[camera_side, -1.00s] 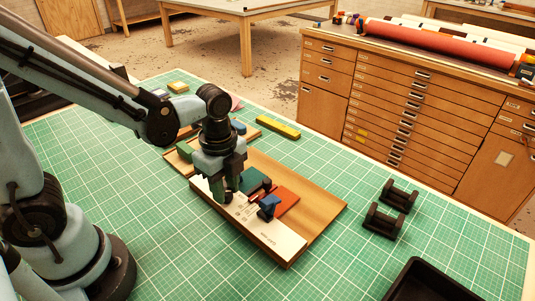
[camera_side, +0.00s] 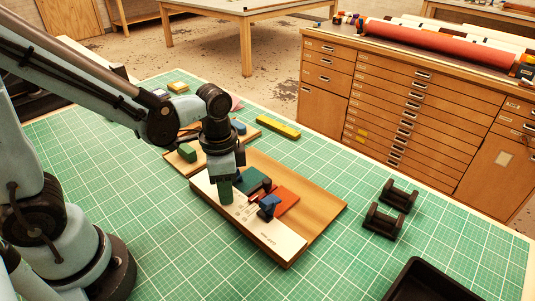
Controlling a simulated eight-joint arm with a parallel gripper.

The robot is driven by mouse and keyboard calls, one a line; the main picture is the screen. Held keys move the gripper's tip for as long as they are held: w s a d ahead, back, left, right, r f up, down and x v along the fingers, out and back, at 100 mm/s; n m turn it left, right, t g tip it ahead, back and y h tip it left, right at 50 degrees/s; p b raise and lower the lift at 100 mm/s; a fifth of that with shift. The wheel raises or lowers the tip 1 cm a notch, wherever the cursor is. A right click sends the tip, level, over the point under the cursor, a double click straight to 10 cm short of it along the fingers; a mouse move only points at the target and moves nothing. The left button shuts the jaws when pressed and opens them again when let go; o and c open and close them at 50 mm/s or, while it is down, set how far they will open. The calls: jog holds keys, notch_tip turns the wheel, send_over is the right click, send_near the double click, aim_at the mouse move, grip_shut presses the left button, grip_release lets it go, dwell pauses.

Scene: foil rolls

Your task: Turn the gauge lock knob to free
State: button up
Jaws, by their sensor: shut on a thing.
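My gripper (camera_side: 224,177) points straight down over the left part of a wooden board (camera_side: 318,205) with a white printed strip (camera_side: 278,238). It is shut on an upright green cylindrical piece (camera_side: 226,194), apparently the lock knob, whose lower part shows below the fingers. The fingers appear nearly edge-on and hide the knob's top. I cannot read the knob's pointer or the small printed marks on the strip. A blue slider-like part (camera_side: 269,205) with dark fittings stands further right on the board. A dark green plate (camera_side: 252,180) and a red plate (camera_side: 284,200) lie behind the strip.
A smaller wooden tray (camera_side: 178,165) with a green block (camera_side: 187,152) lies behind left. A yellow bar (camera_side: 278,127) lies farther back. Two black cradles (camera_side: 384,221) and a black bin (camera_side: 430,284) are at right. Green mat is clear in front of the board.

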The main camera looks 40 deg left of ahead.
jog(key=n, duration=0.7)
dwell(0.6)
jog(key=o, duration=1.1)
jog(key=shift+c, duration=0.2)
notch_tip(320, 180, up, 12)
